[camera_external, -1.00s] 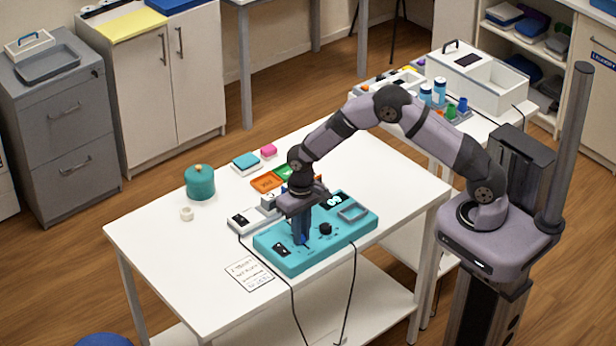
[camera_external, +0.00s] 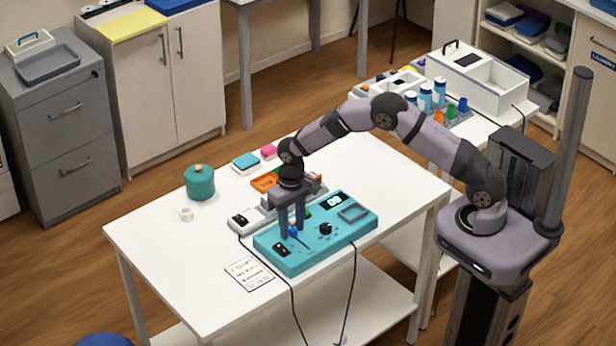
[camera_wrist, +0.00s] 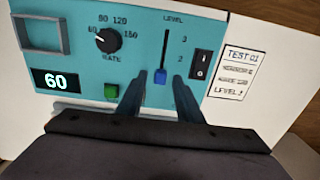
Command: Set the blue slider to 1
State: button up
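The teal device (camera_external: 285,262) lies on the white table and also shows in the wrist view (camera_wrist: 215,35). Its blue slider (camera_wrist: 160,76) sits at the lower end of the dark vertical slot under LEVEL in the wrist view. The marks 3 and 2 show beside the slot; any lower mark is hidden by my right finger. My gripper (camera_wrist: 159,77) is open, with one finger on each side of the blue slider and a visible gap to both. In the external view my gripper (camera_external: 292,234) points down over the device.
A teal canister (camera_external: 200,184) stands farther back.

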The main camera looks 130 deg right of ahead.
aim_at(292, 229)
jog(key=shift+r+b, duration=1.25)
jog(key=shift+r, duration=2.45)
